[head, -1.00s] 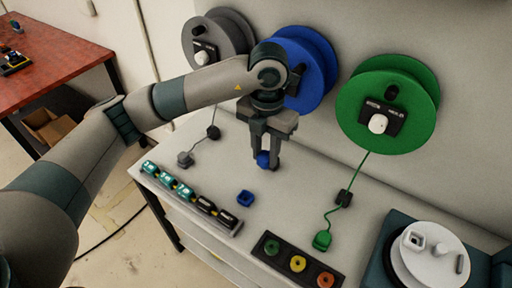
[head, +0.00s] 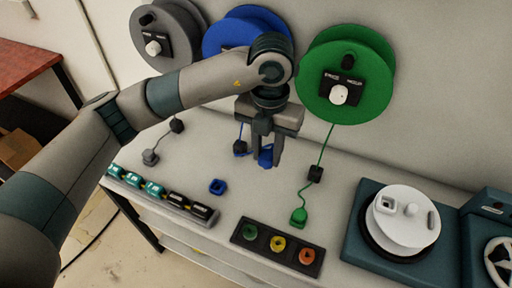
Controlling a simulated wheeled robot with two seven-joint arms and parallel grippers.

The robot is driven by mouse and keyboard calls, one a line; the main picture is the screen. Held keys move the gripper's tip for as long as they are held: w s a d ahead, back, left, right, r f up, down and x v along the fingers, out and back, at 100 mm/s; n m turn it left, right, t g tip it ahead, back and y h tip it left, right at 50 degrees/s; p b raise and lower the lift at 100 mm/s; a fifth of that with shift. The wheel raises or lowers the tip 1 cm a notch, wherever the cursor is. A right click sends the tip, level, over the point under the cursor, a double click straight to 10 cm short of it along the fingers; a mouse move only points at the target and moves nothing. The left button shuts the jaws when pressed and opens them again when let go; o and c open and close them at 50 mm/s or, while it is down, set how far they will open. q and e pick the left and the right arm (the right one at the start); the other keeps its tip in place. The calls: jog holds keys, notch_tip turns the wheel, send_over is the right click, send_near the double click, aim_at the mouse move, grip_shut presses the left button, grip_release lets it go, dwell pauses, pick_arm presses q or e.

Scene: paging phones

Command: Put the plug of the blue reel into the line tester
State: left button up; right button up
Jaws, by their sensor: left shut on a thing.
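The blue reel (head: 223,36) is mounted on the back wall, partly hidden behind my left arm. My left gripper (head: 265,158) points down over the pale bench and is shut on the blue plug (head: 266,156), whose sides are partly covered by the fingers. A white round device (head: 410,228) with a square opening sits on a dark teal base at the right; I cannot tell for sure that it is the line tester. My right gripper is not in view.
A green reel (head: 349,75) hangs its green plug (head: 299,217) onto the bench; a grey reel (head: 166,22) has a grey plug (head: 150,157). A small blue square (head: 218,187), a module strip (head: 165,194) and a panel with coloured rings (head: 278,247) lie in front.

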pick_arm(q)
jog(key=shift+s+d+b, duration=0.15)
jog(key=shift+s+d, duration=0.15)
jog(key=shift+d, duration=0.45)
jog(key=shift+s+d+b, duration=0.2)
jog(key=shift+s+d, duration=0.15)
jog(key=shift+d, duration=0.4)
jog(key=shift+s+d+b, duration=0.15)
jog(key=shift+s+d, duration=0.15)
jog(key=shift+d, duration=0.45)
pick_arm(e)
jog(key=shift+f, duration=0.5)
